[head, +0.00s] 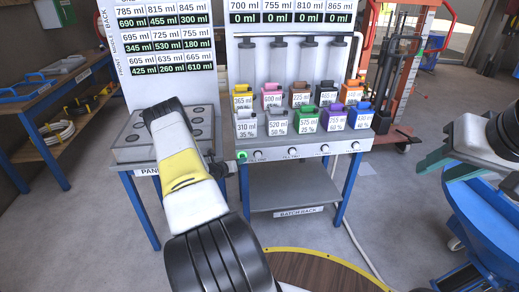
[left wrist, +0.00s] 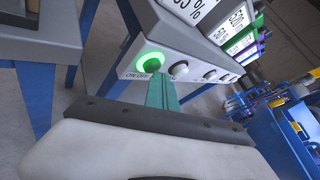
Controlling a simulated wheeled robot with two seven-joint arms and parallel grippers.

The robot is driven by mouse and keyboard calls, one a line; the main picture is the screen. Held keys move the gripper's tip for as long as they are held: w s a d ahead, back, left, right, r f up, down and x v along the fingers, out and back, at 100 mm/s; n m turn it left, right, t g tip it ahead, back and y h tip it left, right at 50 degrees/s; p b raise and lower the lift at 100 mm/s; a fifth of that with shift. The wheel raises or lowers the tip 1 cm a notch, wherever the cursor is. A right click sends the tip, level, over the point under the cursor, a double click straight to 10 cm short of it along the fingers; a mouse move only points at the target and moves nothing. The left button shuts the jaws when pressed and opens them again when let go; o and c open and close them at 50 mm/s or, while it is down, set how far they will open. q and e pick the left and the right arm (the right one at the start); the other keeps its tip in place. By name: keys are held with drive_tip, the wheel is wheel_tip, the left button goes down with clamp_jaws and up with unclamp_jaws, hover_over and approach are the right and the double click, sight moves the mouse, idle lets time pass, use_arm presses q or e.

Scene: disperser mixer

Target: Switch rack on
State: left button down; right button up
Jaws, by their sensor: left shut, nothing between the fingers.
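The batch rack (head: 305,162) is a grey bench on blue legs with several coloured containers on top. Its round ON/OFF button glows green at the left end of the front panel; it is large in the left wrist view (left wrist: 150,61). White knobs sit to its right. My left gripper (left wrist: 162,90) is shut and empty, its teal fingers just below and beside the button; contact cannot be told. In the head view its arm hides most of its fingers. My right gripper (head: 430,172) is open and empty, apart from the rack at the right.
A panel bench (head: 133,152) stands left of the rack. A shelf with blue trays (head: 22,93) is at far left. A blue machine (head: 490,215) is at right, and a round wooden top (head: 315,272) is in front. Grey floor lies between.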

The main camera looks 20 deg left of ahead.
use_arm(q)
drive_tip(key=shift+s+d, duration=0.1)
drive_tip(key=shift+s, duration=0.05)
drive_tip(key=shift+s+d, duration=0.5)
drive_tip(key=shift+s, duration=0.35)
drive_tip(key=shift+s+d, duration=0.55)
drive_tip(key=shift+s, duration=0.25)
drive_tip(key=shift+s+d, duration=0.5)
drive_tip(key=shift+s, duration=0.35)
